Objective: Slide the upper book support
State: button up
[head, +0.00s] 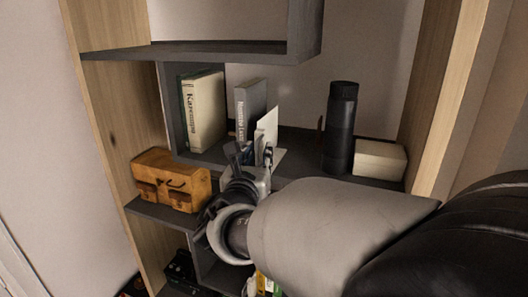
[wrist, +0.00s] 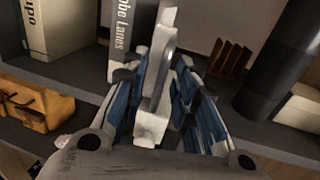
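The upper book support (head: 267,126) is a white upright plate on the middle shelf, to the right of the grey book (head: 250,103). It also shows in the wrist view (wrist: 163,43), rising between my fingers. My gripper (head: 252,154) reaches in from the front, low at the plate. In the wrist view my gripper (wrist: 158,82) has its blue-lined fingers spread on either side of the plate, with a gap visible. Contact with the plate cannot be made out. The grey book stands left of the plate; its lower part is partly hidden by my gripper.
A cream book (head: 204,112) stands further left. A black cylinder (head: 340,128) and a cream box (head: 379,160) stand on the right of the shelf. A wooden case (head: 172,181) sits lower left. The upper shelf (head: 190,51) hangs above; shelf room lies between plate and cylinder.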

jog(key=shift+c, duration=0.6)
grip_shut()
